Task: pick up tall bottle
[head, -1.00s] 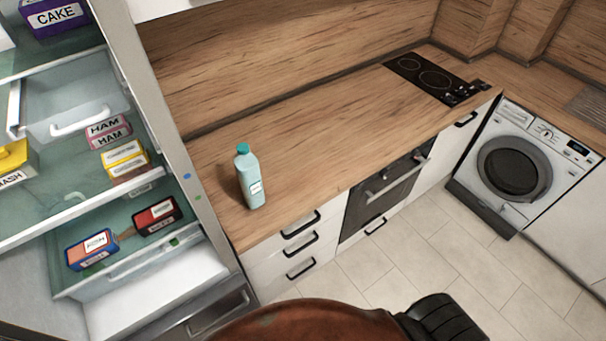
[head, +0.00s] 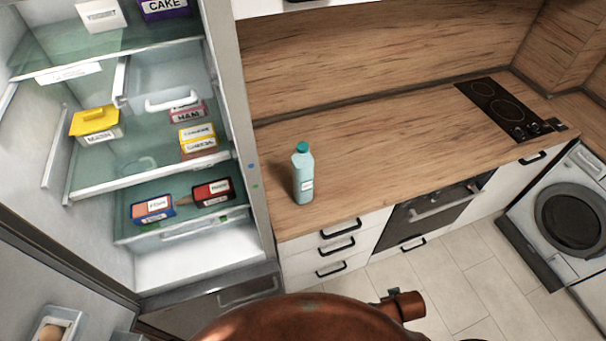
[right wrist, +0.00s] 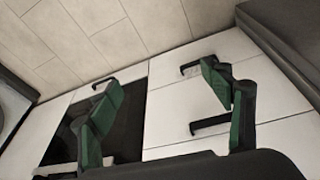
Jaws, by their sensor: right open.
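The tall bottle (head: 304,177) is light teal with a darker teal cap and a small white label. It stands upright on the wooden counter (head: 400,135), near the counter's left end and front edge. My right gripper (right wrist: 165,100) shows in the right wrist view with its two green fingers spread apart and nothing between them. It faces the white drawer fronts and floor, and the bottle is not in that view. My left gripper is in neither view.
An open fridge (head: 245,150) with packaged food stands left of the counter. Its side wall is close to the bottle. A black hob (head: 505,108) lies at the counter's right, and a washing machine (head: 565,215) stands beyond. The counter between bottle and hob is clear.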

